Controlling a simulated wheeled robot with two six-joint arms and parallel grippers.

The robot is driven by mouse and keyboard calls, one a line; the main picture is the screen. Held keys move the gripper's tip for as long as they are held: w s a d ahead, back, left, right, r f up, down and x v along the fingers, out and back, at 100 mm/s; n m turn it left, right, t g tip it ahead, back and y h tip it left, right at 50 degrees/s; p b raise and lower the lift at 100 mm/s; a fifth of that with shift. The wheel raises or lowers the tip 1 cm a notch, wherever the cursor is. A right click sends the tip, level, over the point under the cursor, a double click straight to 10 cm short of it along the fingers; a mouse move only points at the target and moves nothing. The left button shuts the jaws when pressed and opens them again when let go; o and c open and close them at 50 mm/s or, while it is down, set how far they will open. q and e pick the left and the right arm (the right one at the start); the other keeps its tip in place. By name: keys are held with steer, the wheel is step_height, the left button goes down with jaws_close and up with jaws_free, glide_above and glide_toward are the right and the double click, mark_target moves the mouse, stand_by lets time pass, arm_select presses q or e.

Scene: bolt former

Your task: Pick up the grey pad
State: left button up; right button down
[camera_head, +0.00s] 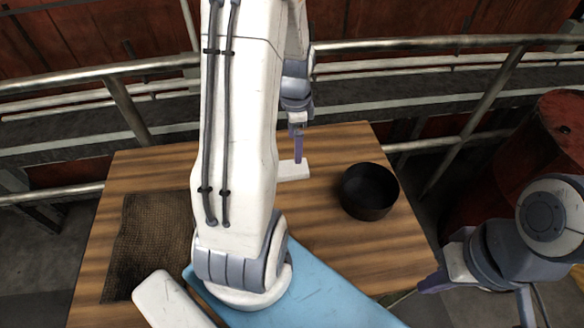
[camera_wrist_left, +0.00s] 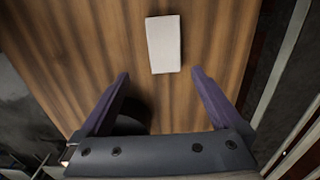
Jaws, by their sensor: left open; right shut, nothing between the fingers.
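The grey pad (camera_head: 293,171) is a small, pale, flat block lying on the wooden table, partly hidden behind my left arm in the head view. It shows whole in the left wrist view (camera_wrist_left: 163,44), beyond the fingertips. My left gripper (camera_head: 297,152) is above the table near the pad, with its purple fingers pointing down. In the left wrist view my left gripper (camera_wrist_left: 160,76) is open and empty, with the pad ahead of the gap between its fingers. My right gripper (camera_head: 432,285) is shut and empty at the table's right front corner, away from the pad.
A black round bowl (camera_head: 362,210) stands on the table right of the pad. A dark woven mat (camera_head: 150,240) lies at the left and a blue mat (camera_head: 315,295) at the front. Metal railings (camera_head: 430,43) run behind the table. A red barrel (camera_head: 565,118) stands at the right.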

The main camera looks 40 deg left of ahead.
mark_target(290, 168)
arm_select(q)
steer(key=f, duration=0.3)
steer(key=a+f, duration=0.1)
steer(key=f, duration=0.6)
steer(key=shift+s+a+f+p, duration=0.1)
steer(key=shift+a+f+p, duration=0.1)
steer(key=shift+f+p, duration=0.15)
steer(key=c, duration=1.3)
steer(key=shift+c, duration=0.2)
steer(key=shift+r, duration=0.1)
steer(key=shift+r, duration=0.55)
step_height(290, 168, up, 3)
steer(key=shift+f, duration=0.15)
steer(key=d+r+b, duration=0.1)
steer(key=d+r, duration=0.6)
steer(key=d, duration=0.4)
steer(key=shift+d, duration=0.35)
